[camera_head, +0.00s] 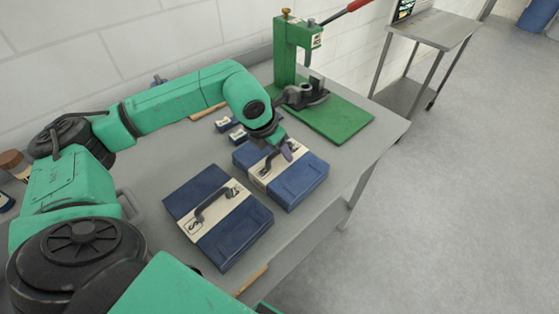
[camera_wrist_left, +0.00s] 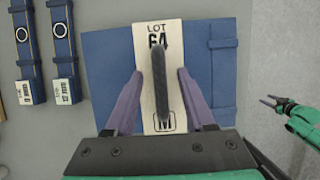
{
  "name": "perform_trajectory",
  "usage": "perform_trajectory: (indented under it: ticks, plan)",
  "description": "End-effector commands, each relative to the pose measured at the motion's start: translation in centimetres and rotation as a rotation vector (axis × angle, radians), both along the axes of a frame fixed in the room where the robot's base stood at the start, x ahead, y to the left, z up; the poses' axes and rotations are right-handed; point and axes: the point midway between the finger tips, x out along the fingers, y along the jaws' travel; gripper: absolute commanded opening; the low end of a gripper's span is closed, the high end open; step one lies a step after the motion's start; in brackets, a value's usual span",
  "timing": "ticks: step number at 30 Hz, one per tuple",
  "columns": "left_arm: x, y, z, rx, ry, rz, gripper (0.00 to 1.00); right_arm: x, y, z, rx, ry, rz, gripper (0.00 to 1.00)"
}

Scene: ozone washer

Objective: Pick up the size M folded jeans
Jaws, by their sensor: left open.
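The size M folded jeans (camera_wrist_left: 105,75) are a dark blue flat stack with a cream band reading LOT 64 and a boxed M. A dark strap handle (camera_wrist_left: 160,85) stands up along the band. In the head view they are the farther stack (camera_head: 300,182). My left gripper (camera_head: 280,155) is over them, pointing down. In the left wrist view its open purple fingers (camera_wrist_left: 160,90) lie on either side of the band and handle. I cannot tell whether they touch. My right gripper (camera_wrist_left: 273,102) shows small at the right edge of the left wrist view; its jaws are unclear.
A second folded jeans stack (camera_head: 240,238) with a band and handle lies nearer on the grey table (camera_head: 150,180). Small labelled denim pieces (camera_wrist_left: 62,45) lie beside the M stack. A green press (camera_head: 290,50) stands behind on a green base (camera_head: 335,120). Floor is clear at right.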

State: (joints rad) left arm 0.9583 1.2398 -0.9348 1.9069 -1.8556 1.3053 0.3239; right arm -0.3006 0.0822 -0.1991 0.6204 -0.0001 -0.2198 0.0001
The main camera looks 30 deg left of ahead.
Motion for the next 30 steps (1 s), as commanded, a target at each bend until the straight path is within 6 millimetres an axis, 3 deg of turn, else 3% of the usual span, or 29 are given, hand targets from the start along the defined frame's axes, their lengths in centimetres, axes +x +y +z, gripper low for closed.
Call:
perform_trajectory:
  ticks: [3,7,8,30]
  plan:
    - [0.0,0.01,-0.04,0.0,0.0,0.0,0.55,0.07,0.13,-0.09,0.001,-0.002,0.0,0.5]
    - [-0.01,0.01,0.0,0.0,0.0,0.0,0.05,0.08,0.24,-0.11,0.003,-0.001,0.0,0.5]
    - [-0.01,0.01,0.0,0.0,0.0,0.0,0.0,0.08,0.27,-0.11,0.003,-0.001,0.0,0.5]
    - [0.02,0.04,0.08,-0.001,-0.001,0.001,0.0,0.06,0.32,-0.11,0.004,0.0,0.0,0.5]
